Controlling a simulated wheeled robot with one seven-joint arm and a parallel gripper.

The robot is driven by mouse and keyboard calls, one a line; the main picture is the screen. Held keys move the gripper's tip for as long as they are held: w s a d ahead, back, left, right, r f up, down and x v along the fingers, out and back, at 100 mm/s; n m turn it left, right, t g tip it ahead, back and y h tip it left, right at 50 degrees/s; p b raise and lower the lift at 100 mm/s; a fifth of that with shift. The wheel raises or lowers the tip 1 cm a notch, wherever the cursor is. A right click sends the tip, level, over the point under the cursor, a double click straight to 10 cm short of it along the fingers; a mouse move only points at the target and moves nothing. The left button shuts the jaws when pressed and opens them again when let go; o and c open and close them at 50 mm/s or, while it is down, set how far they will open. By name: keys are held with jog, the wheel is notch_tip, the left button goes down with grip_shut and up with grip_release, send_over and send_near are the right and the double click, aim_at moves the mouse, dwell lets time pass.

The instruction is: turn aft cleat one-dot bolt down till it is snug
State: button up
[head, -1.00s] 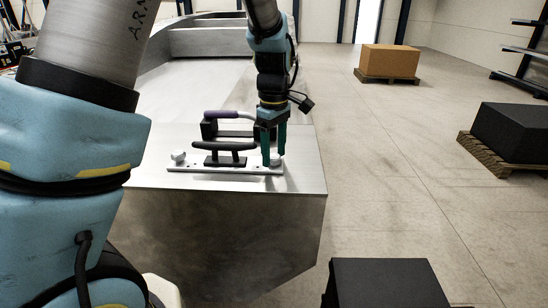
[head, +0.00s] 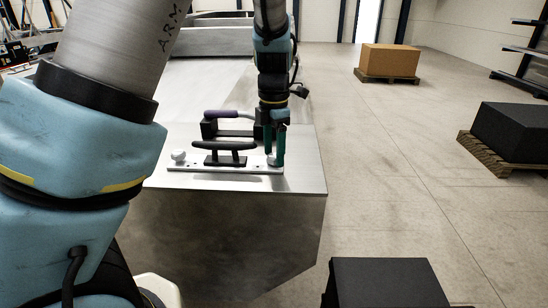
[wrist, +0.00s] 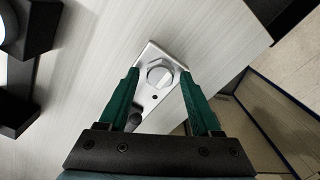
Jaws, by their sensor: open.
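A pale metal plate (head: 190,167) carries a black cleat (head: 222,147) on the deck's near end. A silver hex bolt (wrist: 160,74) stands at the plate's right end. A small dark dot marks the plate beside it in the wrist view. My gripper (head: 273,162), with green fingers, is open and points down over that end. In the wrist view my gripper (wrist: 160,75) has one finger on each side of the bolt head. I cannot tell whether either finger touches it. Another bolt (head: 178,156) stands at the plate's left end.
A purple-handled black piece (head: 230,115) sits just behind the cleat, close to my gripper. The metal deck (head: 305,175) ends just right of the plate. A black box (head: 385,284) stands at the front right. Open floor lies to the right.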

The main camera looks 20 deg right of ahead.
jog(key=n, duration=1.1)
jog(key=shift+n, duration=0.4)
grip_shut()
jog(key=m, duration=1.2)
